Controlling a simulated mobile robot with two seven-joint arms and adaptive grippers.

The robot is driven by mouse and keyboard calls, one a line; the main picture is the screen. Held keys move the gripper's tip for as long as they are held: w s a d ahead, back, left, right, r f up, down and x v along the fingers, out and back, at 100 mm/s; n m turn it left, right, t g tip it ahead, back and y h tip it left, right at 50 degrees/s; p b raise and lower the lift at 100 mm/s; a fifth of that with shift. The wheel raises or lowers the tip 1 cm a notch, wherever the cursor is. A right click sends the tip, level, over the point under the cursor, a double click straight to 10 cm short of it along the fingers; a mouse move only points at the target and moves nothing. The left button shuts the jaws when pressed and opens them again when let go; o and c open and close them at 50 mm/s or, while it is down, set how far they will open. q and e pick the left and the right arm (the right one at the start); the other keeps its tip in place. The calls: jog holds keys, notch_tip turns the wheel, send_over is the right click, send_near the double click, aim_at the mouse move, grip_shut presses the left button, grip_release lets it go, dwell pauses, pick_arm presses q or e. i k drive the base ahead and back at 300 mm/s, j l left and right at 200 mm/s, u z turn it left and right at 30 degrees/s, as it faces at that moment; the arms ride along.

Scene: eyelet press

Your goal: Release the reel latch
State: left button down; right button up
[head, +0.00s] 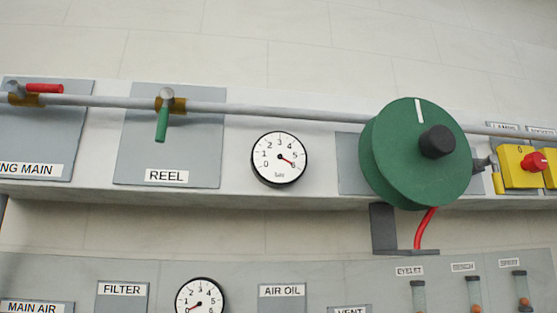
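A green reel (395,165) is mounted on the wall panel at the right. It has a black knob (437,141) on its face and a white mark (419,111) near its top edge. A small dark part (481,164) sticks out beside its right rim; I cannot tell for sure whether it is the latch. A red hose (424,229) hangs below the reel to a dark bracket (384,230). A valve with a green handle (162,124) pointing down sits above the REEL label (166,176). Neither gripper is in view.
A grey pipe (300,111) runs along the upper panel. A red-handled valve (44,88) is at the far left. A gauge (279,158) lies between the REEL valve and the reel. A yellow switch box (517,167) with a red knob stands right of the reel.

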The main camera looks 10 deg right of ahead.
aim_at(492, 159)
jog(key=z, duration=1.6)
